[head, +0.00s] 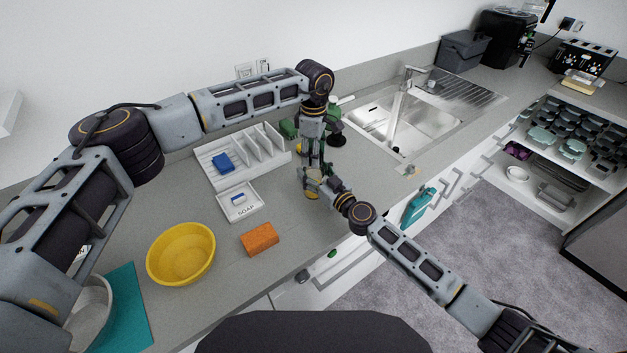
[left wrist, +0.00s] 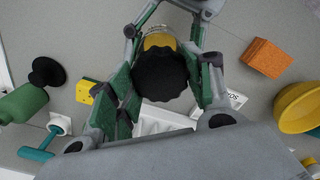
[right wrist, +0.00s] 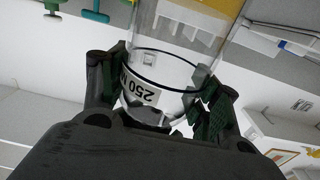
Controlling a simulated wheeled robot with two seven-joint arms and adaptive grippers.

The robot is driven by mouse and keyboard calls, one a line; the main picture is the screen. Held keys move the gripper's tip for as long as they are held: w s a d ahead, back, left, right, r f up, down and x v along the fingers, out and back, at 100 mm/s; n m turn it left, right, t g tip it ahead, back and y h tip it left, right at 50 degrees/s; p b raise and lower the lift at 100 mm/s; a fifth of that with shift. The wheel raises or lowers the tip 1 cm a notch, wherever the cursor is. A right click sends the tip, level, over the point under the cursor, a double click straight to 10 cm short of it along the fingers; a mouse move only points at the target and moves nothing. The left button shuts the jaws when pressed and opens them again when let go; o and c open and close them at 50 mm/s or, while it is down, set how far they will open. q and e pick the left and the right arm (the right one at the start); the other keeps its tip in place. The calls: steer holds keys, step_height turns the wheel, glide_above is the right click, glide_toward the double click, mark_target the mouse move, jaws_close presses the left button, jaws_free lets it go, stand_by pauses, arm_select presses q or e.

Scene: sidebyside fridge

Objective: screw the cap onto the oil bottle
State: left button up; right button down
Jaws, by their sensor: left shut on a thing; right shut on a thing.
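The oil bottle (right wrist: 162,75) is clear with a 250 label and yellow oil inside. My right gripper (right wrist: 162,98) is shut around its labelled end. In the head view the bottle (head: 312,187) is mostly hidden by the grippers. The black ridged cap (left wrist: 160,75) lies between the green-padded fingers of my left gripper (left wrist: 165,85), which is shut on it. The bottle's yellow (left wrist: 158,41) shows just behind the cap, lined up with it. The cap hides the bottle mouth, so I cannot tell whether the thread is engaged. My left gripper (head: 314,160) is directly above the right one (head: 325,186).
A white rack (head: 213,174), a soap dish (head: 239,212), an orange sponge (head: 260,239) and a yellow bowl (head: 181,254) are on the counter to the left. A green bottle (left wrist: 22,104) and a black plunger-like thing (left wrist: 46,72) stand nearby. The sink (head: 400,125) is to the right.

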arm_select(q)
steer(key=m, duration=0.2)
steer(key=shift+w+a+m, duration=0.1)
steer(key=shift+m, duration=0.3)
steer(key=o, duration=1.2)
steer(key=shift+r, duration=0.1)
step_height(320, 180, up, 12)
arm_select(e)
steer(key=shift+c, duration=1.3)
jaws_free()
steer(key=shift+s+d, duration=0.1)
